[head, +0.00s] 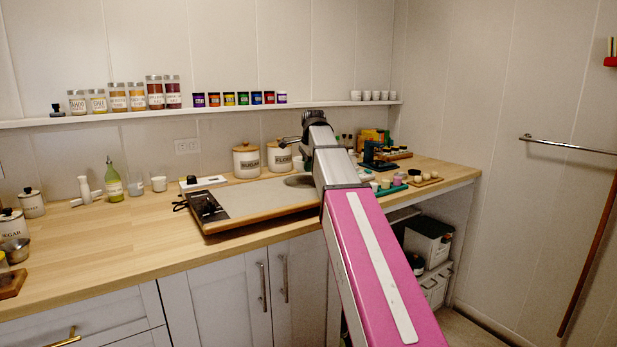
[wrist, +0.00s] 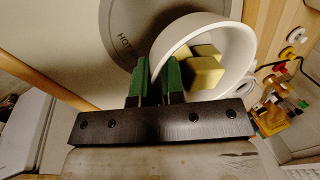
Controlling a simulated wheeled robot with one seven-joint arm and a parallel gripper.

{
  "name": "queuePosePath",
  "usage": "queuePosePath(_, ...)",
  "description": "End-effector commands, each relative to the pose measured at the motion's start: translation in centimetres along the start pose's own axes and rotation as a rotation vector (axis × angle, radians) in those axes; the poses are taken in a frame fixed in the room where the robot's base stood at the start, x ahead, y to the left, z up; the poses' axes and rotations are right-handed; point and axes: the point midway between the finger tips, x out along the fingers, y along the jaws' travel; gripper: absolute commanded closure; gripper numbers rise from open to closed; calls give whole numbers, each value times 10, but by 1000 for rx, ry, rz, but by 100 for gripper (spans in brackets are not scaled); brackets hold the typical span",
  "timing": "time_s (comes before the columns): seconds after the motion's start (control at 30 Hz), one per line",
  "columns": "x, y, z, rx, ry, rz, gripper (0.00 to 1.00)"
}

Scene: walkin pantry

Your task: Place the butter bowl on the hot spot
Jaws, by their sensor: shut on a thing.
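The butter bowl (wrist: 230,58) is white, with yellow butter blocks (wrist: 205,68) inside, in the wrist view. My gripper (wrist: 158,75) has its green fingers close together at the bowl's left wall, shut on its rim. The hot spot (wrist: 122,25) is a grey disc with "HOT" lettering, and the bowl covers part of it in the wrist view. I cannot tell whether the bowl touches the surface. In the head view the hot spot (head: 298,181) shows at the right of the pale board (head: 255,198), and my arm hides the gripper's fingers and most of the bowl.
Two lidded canisters (head: 246,160) stand behind the board. A dark scale-like panel (head: 207,206) is at its left end. Small jars and a blue device (head: 376,155) crowd the counter to the right. The counter (head: 130,229) left of the board has free room.

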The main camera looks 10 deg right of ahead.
Motion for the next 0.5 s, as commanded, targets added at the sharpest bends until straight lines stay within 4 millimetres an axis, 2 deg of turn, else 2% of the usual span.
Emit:
queuePosePath(0.17, 13, 4, -1, 0, -1, 1, 100)
queuePosePath(0.33, 35, 11, -1, 0, -1, 1, 100)
queuePosePath(0.5, 39, 11, -1, 0, 0, -1, 100)
